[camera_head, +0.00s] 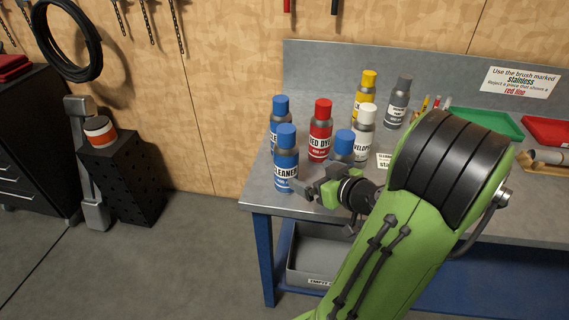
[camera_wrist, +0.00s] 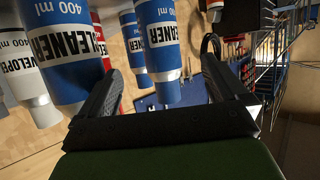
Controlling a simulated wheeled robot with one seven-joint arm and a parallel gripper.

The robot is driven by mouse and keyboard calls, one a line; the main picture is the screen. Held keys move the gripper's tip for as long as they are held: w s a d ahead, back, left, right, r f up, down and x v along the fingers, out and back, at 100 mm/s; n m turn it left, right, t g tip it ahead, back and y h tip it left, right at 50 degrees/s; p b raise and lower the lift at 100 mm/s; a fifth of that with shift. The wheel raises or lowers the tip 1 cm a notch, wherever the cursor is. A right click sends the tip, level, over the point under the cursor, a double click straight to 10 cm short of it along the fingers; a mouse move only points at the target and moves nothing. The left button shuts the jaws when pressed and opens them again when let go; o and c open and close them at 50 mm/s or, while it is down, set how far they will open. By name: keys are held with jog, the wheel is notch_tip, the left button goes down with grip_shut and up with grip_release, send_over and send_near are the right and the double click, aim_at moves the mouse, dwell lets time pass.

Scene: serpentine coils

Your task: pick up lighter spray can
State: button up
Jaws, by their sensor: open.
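Three blue-capped CLEANER spray cans stand upright on the bench: front left (camera_head: 286,160), behind it (camera_head: 279,112), and right (camera_head: 343,146), partly hidden by my arm. Which is lighter cannot be seen. My gripper (camera_head: 308,186) is open and empty, low beside the front-left can. In the wrist view, which looks upside down, my gripper (camera_wrist: 158,80) has two CLEANER cans (camera_wrist: 160,38) beyond and between its dark fingers. Another, larger-looking CLEANER can (camera_wrist: 62,45) is close by, outside the left finger. Contact with any can cannot be told.
A red dye can (camera_head: 320,132), a white-capped developer can (camera_head: 364,132), a yellow can (camera_head: 366,90) and a grey can (camera_head: 398,100) stand close around. Green (camera_head: 488,122) and red (camera_head: 546,130) trays lie at right. The bench's left front corner (camera_head: 262,196) is clear.

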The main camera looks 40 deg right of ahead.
aim_at(286, 163)
jog(key=p+x, duration=0.3)
jog(key=x, duration=0.9)
jog(key=shift+w+d+f, duration=0.1)
jog(key=shift+w, duration=0.25)
jog(key=shift+s, duration=0.1)
